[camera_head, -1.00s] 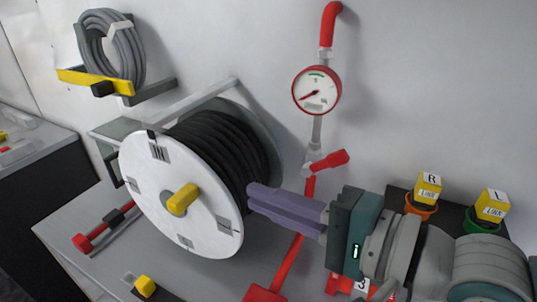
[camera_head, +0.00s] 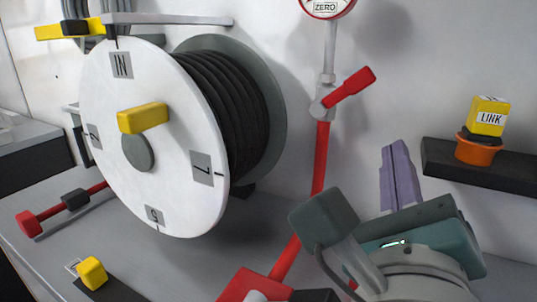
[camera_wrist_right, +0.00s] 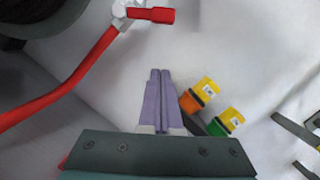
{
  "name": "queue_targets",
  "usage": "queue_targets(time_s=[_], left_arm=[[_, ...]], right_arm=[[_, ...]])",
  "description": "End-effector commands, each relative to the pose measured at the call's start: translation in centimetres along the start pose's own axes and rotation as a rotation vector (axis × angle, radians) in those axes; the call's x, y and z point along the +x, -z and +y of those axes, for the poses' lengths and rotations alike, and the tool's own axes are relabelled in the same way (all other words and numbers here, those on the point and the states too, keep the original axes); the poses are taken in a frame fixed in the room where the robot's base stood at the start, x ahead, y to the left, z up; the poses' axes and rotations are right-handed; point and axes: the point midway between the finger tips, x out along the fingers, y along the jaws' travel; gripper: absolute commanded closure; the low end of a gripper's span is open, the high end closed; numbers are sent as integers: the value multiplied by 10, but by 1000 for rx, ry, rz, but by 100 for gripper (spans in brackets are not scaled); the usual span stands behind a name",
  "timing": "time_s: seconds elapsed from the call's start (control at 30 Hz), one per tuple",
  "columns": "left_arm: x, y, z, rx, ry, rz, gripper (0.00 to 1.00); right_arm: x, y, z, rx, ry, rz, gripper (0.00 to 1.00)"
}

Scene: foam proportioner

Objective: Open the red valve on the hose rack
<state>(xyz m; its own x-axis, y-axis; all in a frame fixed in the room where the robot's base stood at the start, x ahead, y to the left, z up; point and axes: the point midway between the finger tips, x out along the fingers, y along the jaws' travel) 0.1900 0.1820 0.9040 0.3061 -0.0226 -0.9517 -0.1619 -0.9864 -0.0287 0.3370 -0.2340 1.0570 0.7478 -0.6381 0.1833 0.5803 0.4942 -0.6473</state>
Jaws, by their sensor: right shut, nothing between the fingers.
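The red valve handle (camera_head: 352,88) sits on a grey valve body (camera_head: 322,108) on the pipe right of the hose reel. It slants up to the right. The handle also shows at the top of the right wrist view (camera_wrist_right: 150,15). My right gripper (camera_head: 398,148) is below and to the right of the handle, apart from it. Its purple fingers point up and are shut with nothing between them. In the right wrist view the shut fingers (camera_wrist_right: 159,72) are below the handle, with a gap of bare wall between. My left gripper is not in view.
The hose reel (camera_head: 150,195) with black hose stands left of the red pipe (camera_head: 320,160). A gauge (camera_head: 327,6) is above the valve. A dark shelf (camera_head: 475,170) at the right bears a yellow LINK block (camera_head: 489,115) in an orange cup (camera_head: 478,151). The wall around the handle is clear.

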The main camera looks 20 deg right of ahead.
Motion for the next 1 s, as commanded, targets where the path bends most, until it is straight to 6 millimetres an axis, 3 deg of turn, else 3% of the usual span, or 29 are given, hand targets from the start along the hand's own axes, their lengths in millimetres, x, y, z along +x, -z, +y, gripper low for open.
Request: queue_targets(time_s=[0.1, 0.27, 0.5, 1.0], left_arm=[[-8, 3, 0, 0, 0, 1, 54], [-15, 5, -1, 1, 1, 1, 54], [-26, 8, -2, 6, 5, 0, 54], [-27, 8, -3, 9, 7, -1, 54]], right_arm=[[28, -3, -2, -1, 4, -5, 100], [59, -6, -2, 1, 2, -4, 100], [63, -35, -1, 2, -1, -2, 100], [63, -40, 0, -2, -2, -2, 100]])
